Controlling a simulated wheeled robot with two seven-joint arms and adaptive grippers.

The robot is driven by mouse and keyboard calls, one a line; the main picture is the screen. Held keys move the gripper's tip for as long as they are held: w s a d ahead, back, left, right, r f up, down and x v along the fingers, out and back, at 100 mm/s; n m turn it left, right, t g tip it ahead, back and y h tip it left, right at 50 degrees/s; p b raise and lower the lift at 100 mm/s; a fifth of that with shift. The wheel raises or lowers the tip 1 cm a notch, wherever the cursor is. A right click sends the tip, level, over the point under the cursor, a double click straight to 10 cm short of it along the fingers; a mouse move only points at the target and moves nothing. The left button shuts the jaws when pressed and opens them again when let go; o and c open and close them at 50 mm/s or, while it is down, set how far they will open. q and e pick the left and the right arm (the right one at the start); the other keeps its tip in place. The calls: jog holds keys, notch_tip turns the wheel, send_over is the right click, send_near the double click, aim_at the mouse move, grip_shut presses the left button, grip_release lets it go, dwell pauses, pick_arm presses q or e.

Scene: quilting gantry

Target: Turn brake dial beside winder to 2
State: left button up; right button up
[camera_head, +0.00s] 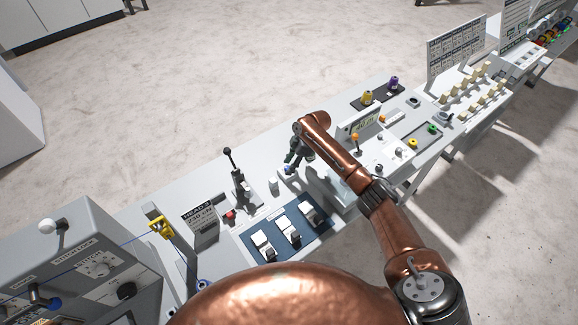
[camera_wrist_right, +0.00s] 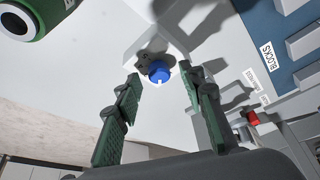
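The blue dial (camera_wrist_right: 159,73) with a small white pointer mark sits on a pale mount on the white surface. In the head view a small blue spot that seems to be the dial (camera_head: 288,170) shows just left of my right gripper (camera_head: 294,159). In the right wrist view my right gripper (camera_wrist_right: 158,76) is open, its two green-padded fingers apart on either side of the dial. I see no contact. The winder cannot be made out for certain. My left gripper is not in view.
Yellow and purple spools (camera_head: 367,98) are at the back. A green cylinder (camera_wrist_right: 35,18) is close in the wrist view.

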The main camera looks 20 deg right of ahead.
jog(key=v, duration=1.1)
jog(key=shift+r, duration=0.15)
